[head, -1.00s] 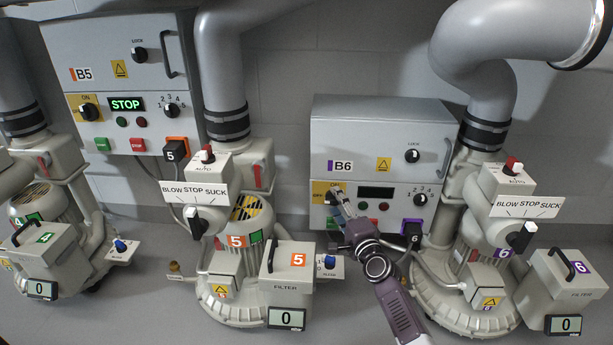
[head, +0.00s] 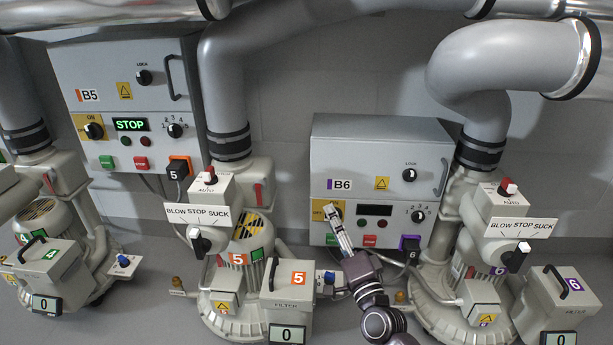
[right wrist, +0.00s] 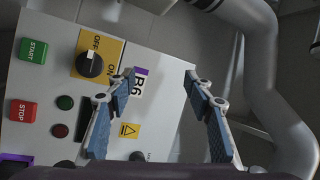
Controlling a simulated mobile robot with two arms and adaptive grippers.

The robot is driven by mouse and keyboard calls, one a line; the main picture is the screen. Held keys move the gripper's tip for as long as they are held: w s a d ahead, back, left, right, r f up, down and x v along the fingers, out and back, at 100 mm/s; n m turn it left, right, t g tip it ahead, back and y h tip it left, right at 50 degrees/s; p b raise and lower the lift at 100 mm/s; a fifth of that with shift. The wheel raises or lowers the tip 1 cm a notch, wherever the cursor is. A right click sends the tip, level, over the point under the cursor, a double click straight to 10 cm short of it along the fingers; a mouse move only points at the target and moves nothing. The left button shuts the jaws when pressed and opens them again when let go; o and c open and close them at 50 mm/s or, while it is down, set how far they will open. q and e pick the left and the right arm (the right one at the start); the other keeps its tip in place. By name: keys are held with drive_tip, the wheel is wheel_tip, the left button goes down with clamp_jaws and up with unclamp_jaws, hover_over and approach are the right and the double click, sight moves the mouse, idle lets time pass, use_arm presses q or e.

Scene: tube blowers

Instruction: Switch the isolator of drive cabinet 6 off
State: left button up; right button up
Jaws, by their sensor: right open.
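Drive cabinet B6 (head: 440,150) is the grey box on the wall at centre right. Its isolator is a black rotary knob on a yellow plate, clear in the right wrist view (right wrist: 90,65). The knob's white mark points to the OFF side, not to ON. In the head view my gripper partly covers the knob. The B6 display (head: 375,210) is dark. My right gripper (right wrist: 158,77) is open and empty, its fingers apart from the knob and to its right in the wrist view. In the head view the gripper (head: 334,210) is in front of the yellow plate. My left gripper is not in view.
Blower 5 (head: 235,250) stands left of the cabinet and blower 6 (head: 450,275) right of it, with thick grey pipes above. Cabinet B5 (head: 145,70) is at left, its display lit STOP. Green and red buttons (right wrist: 22,111) sit below the isolator.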

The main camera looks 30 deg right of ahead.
drive_tip(key=s+a+r+n+t+p, duration=0.1)
drive_tip(key=s+a+r+n+t, duration=0.1)
drive_tip(key=r, duration=0.5)
drive_tip(key=s+a+r+n+t+y+p, duration=0.1)
drive_tip(key=s+a+r+n+t+p, duration=0.1)
drive_tip(key=a+r, duration=0.4)
drive_tip(key=s+a+r+n+t+y+p, duration=0.1)
drive_tip(key=s+a+r+n, duration=0.3)
drive_tip(key=r, duration=0.4)
drive_tip(key=shift+s+a+r+t+p, duration=0.15)
drive_tip(key=shift+s+a+t+p, duration=0.25)
drive_tip(key=shift+s+t, duration=0.3)
drive_tip(key=shift+s, duration=0.1)
